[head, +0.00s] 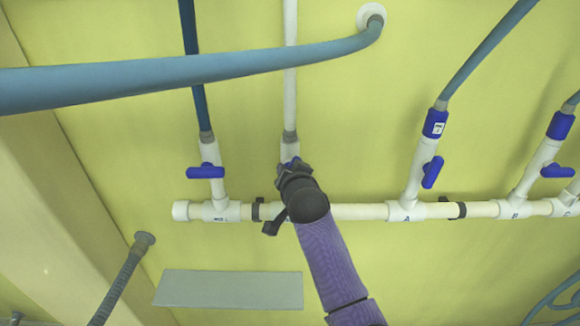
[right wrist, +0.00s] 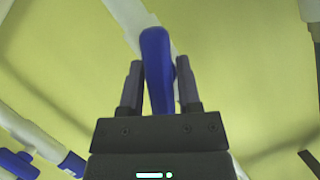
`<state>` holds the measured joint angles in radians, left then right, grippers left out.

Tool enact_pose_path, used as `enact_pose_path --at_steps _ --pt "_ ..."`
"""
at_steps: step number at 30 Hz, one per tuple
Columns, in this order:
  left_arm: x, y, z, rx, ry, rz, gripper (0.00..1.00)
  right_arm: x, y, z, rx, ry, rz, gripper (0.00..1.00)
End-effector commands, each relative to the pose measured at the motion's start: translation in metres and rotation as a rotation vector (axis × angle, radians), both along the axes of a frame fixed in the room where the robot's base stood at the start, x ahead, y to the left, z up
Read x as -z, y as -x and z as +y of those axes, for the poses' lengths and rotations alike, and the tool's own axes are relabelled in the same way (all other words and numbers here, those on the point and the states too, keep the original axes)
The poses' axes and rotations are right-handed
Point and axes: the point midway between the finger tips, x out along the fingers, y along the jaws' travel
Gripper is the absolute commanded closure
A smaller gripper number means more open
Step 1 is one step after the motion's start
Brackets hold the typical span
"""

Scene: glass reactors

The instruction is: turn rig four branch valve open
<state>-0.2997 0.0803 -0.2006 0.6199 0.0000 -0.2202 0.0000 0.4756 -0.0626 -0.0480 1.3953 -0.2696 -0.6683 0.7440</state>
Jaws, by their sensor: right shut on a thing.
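My right gripper (head: 292,168) reaches up to the second branch from the left on the white pipe manifold (head: 355,212). It hides most of that branch's valve in the head view; only a bit of blue shows at its tip. In the right wrist view, the blue valve handle (right wrist: 157,70) stands between the two fingers of my right gripper (right wrist: 158,85), which is shut on it. The handle lies roughly along the fingers, and its white branch pipe (right wrist: 128,15) runs behind it to the upper left. My left gripper is not in view.
Other blue valve handles sit on the left branch (head: 206,172), the branch marked A (head: 432,172) and the far right branch (head: 557,171). A thick blue-grey hose (head: 190,70) crosses the upper left. A grey plate (head: 228,289) is on the yellow wall below the manifold.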

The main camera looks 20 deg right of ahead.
Motion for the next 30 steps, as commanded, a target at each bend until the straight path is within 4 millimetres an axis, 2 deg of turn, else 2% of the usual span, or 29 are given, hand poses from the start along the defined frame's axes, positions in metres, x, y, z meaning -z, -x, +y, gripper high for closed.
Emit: enact_pose_path --at_steps 6,15,30 --pt "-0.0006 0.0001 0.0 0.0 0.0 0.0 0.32 0.0012 0.0002 0.0003 0.0 0.163 0.049 1.0" --pt "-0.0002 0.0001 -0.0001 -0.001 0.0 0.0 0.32 0.0014 0.0002 0.0002 -0.001 0.319 0.095 1.0" --pt "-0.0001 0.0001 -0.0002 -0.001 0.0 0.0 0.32 0.0016 0.0004 0.0 0.0 0.389 0.115 1.0"
